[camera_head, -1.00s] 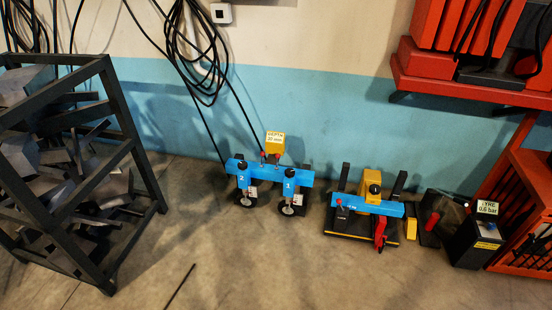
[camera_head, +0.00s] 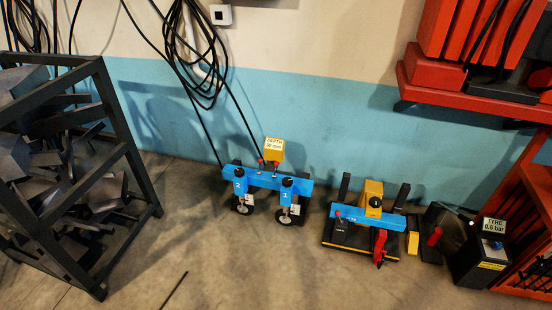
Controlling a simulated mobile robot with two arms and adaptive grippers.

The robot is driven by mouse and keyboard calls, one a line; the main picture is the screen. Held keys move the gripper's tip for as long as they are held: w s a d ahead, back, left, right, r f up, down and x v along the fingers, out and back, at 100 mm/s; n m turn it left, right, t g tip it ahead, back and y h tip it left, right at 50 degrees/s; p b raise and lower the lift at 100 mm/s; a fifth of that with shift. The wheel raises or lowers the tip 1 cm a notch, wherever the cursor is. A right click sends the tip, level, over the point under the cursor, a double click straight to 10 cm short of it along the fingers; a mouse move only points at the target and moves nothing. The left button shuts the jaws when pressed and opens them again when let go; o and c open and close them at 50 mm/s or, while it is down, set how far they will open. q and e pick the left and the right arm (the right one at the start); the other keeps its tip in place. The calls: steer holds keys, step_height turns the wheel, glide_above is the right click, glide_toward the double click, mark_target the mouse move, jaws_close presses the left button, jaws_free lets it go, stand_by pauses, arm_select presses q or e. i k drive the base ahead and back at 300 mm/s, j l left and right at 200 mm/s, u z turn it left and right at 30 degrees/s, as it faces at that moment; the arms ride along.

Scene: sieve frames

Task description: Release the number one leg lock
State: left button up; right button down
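A blue wheeled frame (camera_head: 265,180) stands on the floor by the wall, with a yellow depth display (camera_head: 274,150) on top. Its left leg (camera_head: 240,187) is marked 2. Its right leg, the number one leg (camera_head: 287,196), is marked 1 and has a dark knob (camera_head: 288,181) on top and a wheel below. Small red-topped parts (camera_head: 261,161) stand on the crossbar near the display. The lock on the number one leg is too small to make out. Neither of my grippers is in view.
A dark metal rack of scrap (camera_head: 75,170) stands at left. A second blue implement with a yellow block (camera_head: 372,197) and a black box with a tyre display (camera_head: 480,255) stand to the right. Red shelving (camera_head: 470,85) is at far right. Cables (camera_head: 205,70) hang on the wall. The front floor is mostly clear.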

mark_target(275, 164)
steer(key=i+l+u, duration=0.3)
steer(key=i+l, duration=0.2)
steer(key=i, duration=0.25)
steer(key=i+l+u, duration=0.35)
steer(key=i+l, duration=0.35)
steer(key=i+l+u, duration=0.3)
steer(key=i+l, duration=0.25)
steer(key=l, duration=0.3)
